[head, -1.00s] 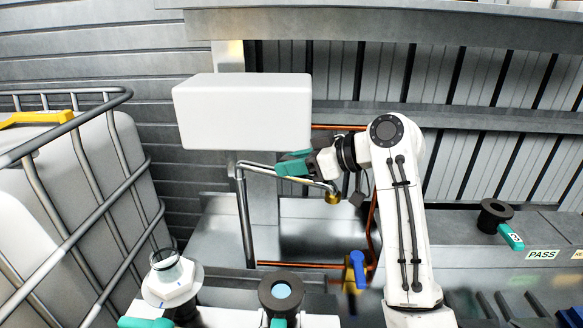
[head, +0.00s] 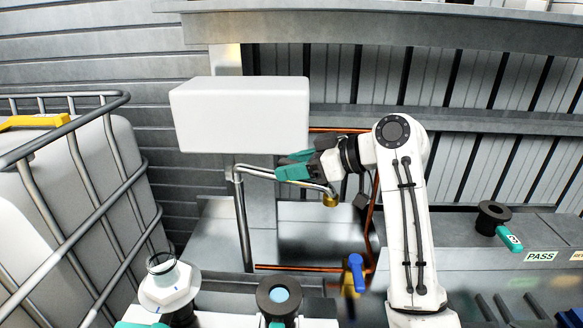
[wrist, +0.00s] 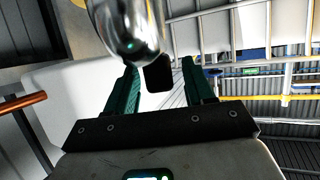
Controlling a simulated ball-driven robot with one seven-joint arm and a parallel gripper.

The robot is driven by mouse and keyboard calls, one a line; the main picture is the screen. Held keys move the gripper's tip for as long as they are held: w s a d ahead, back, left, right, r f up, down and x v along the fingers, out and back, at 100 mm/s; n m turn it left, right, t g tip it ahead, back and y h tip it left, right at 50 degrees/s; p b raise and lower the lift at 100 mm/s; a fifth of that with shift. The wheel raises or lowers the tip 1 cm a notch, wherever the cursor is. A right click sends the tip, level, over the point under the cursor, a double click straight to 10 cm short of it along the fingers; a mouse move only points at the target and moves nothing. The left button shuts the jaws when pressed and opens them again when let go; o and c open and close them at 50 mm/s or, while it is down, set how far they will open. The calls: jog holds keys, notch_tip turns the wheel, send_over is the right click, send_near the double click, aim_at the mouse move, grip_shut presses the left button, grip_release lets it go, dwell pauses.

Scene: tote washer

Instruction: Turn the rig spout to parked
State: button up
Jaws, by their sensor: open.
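The rig spout (head: 256,172) is a grey metal pipe. It rises as an upright post, then bends to an arm running right and slightly down to a brass tip (head: 330,200). My gripper (head: 292,168) has teal fingers and lies at the spout's arm in the head view, overlapping part of it. In the wrist view the shiny spout pipe (wrist: 130,38) passes in front of and above the gap between my open fingers (wrist: 158,80). Whether a finger touches the pipe cannot be told.
A white box (head: 240,114) sits just above the spout. A caged white tank (head: 80,190) fills the left. A blue-handled valve (head: 356,272) and copper pipe stand below. Black round fittings with teal handles (head: 510,239) are at the right and front.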

jog(key=b+v, duration=0.2)
jog(key=v, duration=0.7)
jog(key=shift+s+d, duration=0.15)
jog(key=shift+d, duration=0.2)
